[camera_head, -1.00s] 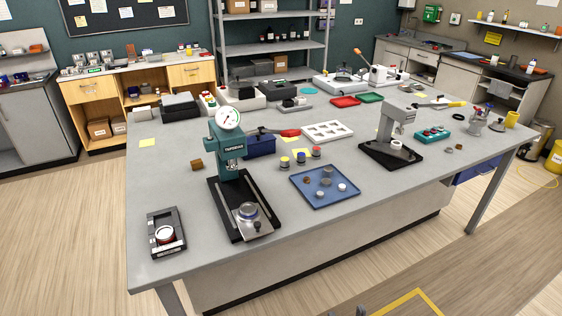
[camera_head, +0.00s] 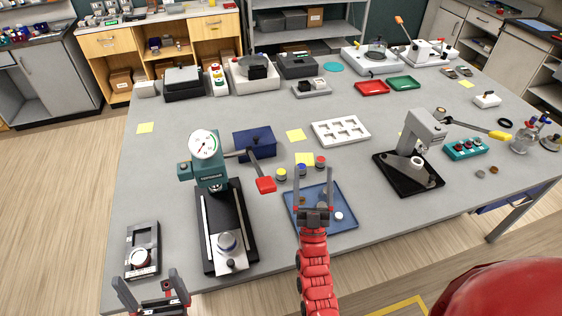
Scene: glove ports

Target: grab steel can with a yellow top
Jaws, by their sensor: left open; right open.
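The small steel can with a yellow top (camera_head: 281,175) stands upright on the grey table (camera_head: 270,118), just behind the blue tray (camera_head: 343,225). A similar can with a blue top (camera_head: 301,169) and one with a red top (camera_head: 320,162) stand in a row to its right. My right gripper (camera_head: 314,172) is open and appears over the blue tray, its fingers pointing toward the cans. The yellow-topped can shows just left of its left finger; nothing is held. My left gripper (camera_head: 148,276) is open and empty at the table's front left edge.
A teal press with a dial (camera_head: 208,165) stands left of the cans, its red-tipped lever (camera_head: 265,185) reaching close to the yellow-topped can. A blue box (camera_head: 255,143) is behind. A grey press on a black base (camera_head: 408,175) stands right. A yellow note (camera_head: 305,158) lies behind the cans.

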